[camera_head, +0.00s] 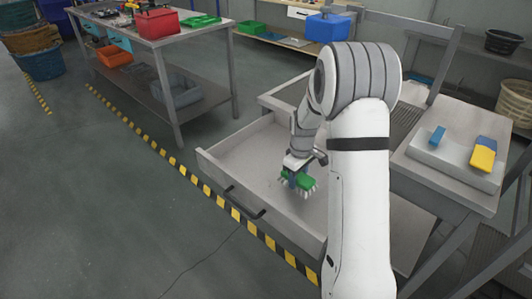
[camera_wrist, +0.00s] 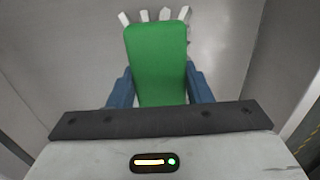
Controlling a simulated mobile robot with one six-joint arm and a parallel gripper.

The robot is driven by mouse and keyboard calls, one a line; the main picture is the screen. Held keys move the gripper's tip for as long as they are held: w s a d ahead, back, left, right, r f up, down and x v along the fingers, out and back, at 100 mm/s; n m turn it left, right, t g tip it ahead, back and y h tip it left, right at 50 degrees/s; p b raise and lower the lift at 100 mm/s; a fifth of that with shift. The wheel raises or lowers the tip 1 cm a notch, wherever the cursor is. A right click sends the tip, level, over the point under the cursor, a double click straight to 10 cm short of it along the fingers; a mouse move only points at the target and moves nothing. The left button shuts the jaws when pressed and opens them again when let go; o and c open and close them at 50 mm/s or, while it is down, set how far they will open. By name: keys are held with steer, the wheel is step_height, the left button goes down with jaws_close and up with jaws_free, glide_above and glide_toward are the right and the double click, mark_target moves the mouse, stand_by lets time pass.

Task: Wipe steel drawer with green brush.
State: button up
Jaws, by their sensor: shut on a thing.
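The steel drawer (camera_head: 240,166) is pulled open below the bench, with a dark handle on its front. The green brush (camera_head: 303,181) is inside the drawer, its white bristles splayed out low over the drawer floor. My gripper (camera_head: 294,179) is shut on the brush. In the wrist view the green back of the brush (camera_wrist: 156,62) sits between my blue fingers, and white bristles show past its far end. The grey drawer floor (camera_wrist: 222,50) lies behind it. I cannot tell for sure whether the bristles touch the floor.
A grey block (camera_head: 450,158) on the right bench carries a blue piece and a blue-and-yellow piece. A workbench (camera_head: 165,40) with a red bin (camera_head: 157,24) stands at the back left. Black-yellow floor tape (camera_head: 180,165) runs by the drawer.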

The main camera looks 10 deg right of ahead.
steer(key=shift+r+p, duration=1.45)
steer(key=shift+r, duration=1.15)
